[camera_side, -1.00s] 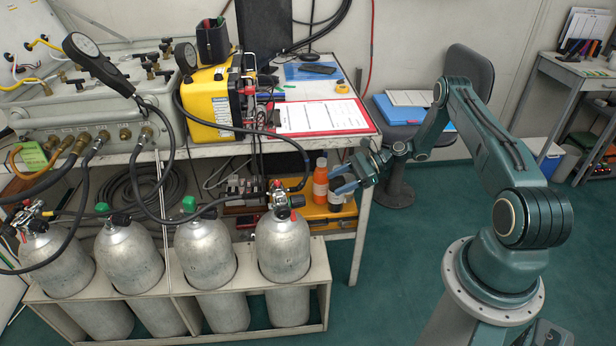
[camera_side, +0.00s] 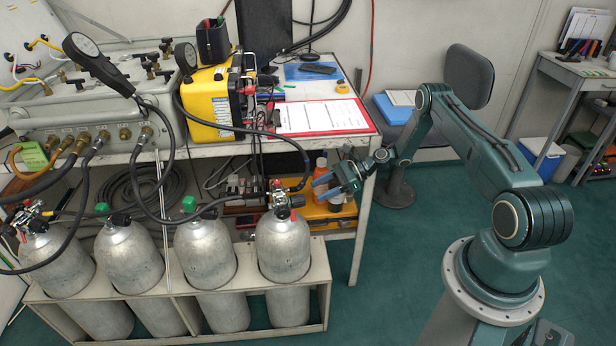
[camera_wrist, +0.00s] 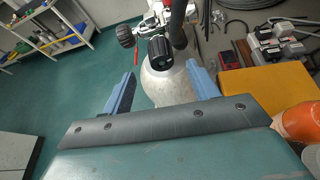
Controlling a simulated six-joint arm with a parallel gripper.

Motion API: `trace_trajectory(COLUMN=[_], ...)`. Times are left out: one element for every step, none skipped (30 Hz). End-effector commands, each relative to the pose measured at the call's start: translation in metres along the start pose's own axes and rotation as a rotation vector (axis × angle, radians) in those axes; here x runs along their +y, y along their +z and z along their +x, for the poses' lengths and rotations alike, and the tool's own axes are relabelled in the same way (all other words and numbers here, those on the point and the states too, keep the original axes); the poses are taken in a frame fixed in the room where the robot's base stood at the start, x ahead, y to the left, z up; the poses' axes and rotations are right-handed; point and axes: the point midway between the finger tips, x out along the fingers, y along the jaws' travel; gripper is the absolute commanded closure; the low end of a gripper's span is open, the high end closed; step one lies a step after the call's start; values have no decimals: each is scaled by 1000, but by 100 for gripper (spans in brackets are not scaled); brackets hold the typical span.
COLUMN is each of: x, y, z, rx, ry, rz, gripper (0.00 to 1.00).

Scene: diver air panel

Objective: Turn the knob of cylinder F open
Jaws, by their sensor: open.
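The rightmost grey cylinder (camera_side: 283,248) stands upright in the rack with a metal valve and regulator on its neck. Its black knob (camera_side: 297,201) faces right, toward my gripper (camera_side: 319,187). My gripper is open, with blue fingers, right of and slightly above this knob, apart from it. In the wrist view, the cylinder's black knob (camera_wrist: 160,49) appears ahead between the fingers of my gripper (camera_wrist: 161,69); a second black knob (camera_wrist: 125,36) sits to its left. The grey cylinder body (camera_wrist: 157,88) lies beyond. No letter F is legible on any cylinder.
Several other cylinders stand to the left in the same rack (camera_side: 180,305). An orange bottle (camera_side: 321,170) and a yellow case (camera_side: 318,210) sit on the shelf behind my gripper. Black hoses hang around the valves.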

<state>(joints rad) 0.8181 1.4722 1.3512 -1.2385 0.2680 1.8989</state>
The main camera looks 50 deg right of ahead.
Motion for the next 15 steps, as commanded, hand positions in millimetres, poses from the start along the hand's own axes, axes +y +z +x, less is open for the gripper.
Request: trace_trajectory(x=[1, 1, 1, 1, 1, 1, 1, 1, 1, 1, 1, 1, 1, 1, 1], y=[0, 0, 0, 0, 0, 0, 0, 0, 0, 0, 0, 0, 0, 0, 0], z=[9, 14, 20, 25, 29, 35, 40, 45, 50, 54, 58, 63, 66, 70, 74], rx=[0, 0, 0, 0, 0, -1, 0, 0, 0, 0, 1, 1, 1, 0, 0], ry=[4, 4, 3, 4, 4, 3, 4, 4, 3, 3, 3, 3, 2, 2, 2], rz=[0, 0, -1, -1, -1, 0, 0, 0, 0, 0, -1, -1, -1, 0, 1], gripper=[41, 41, 41, 41, 41, 41, 41, 41, 41, 41, 41, 41, 41, 41, 41])
